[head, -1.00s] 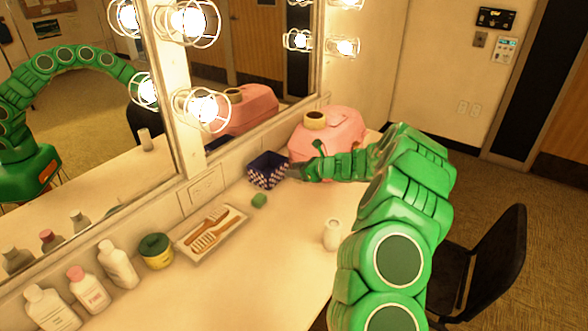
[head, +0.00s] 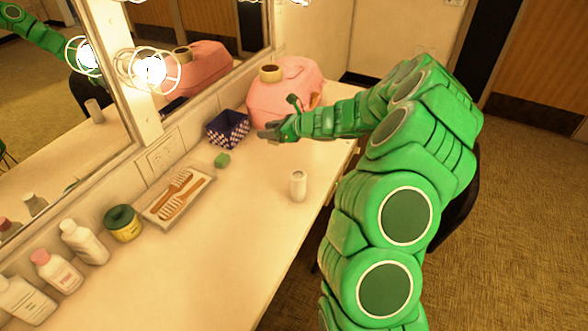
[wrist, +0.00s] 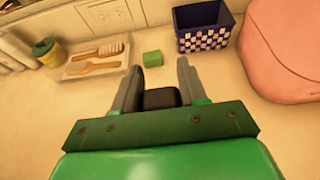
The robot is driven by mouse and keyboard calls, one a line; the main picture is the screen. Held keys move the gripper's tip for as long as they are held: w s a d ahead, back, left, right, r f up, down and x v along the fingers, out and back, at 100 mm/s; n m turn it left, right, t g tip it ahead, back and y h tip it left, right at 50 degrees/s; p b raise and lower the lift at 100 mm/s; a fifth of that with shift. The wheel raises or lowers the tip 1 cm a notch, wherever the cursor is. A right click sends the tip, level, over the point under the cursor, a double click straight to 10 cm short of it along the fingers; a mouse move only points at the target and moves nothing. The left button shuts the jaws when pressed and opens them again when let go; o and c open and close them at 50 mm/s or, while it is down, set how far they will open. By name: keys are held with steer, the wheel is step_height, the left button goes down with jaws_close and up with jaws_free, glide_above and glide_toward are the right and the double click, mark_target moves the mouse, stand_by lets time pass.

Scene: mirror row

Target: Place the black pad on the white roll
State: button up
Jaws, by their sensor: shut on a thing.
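The white roll (head: 298,186) stands upright on the counter, in front of and to the right of my gripper in the head view. It does not show in the wrist view. My gripper (head: 268,134) is above the counter near the blue basket. In the wrist view my gripper (wrist: 158,75) is shut on the black pad (wrist: 160,98), which sits between the two fingers. The pad is hard to make out in the head view.
The blue checkered basket (head: 228,131) and pink case (head: 285,98) stand behind my gripper. The counter around the roll is clear.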

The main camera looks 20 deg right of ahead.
step_height(320, 180, up, 4)
glide_above(292, 172)
steer(key=w, duration=0.1)
steer(key=s, duration=0.1)
steer(key=shift+h, duration=0.3)
steer(key=shift+s+f, duration=0.1)
steer(key=shift+f, duration=3.85)
steer(key=shift+f, duration=0.15)
steer(key=o, duration=1)
steer(key=shift+o, duration=0.2)
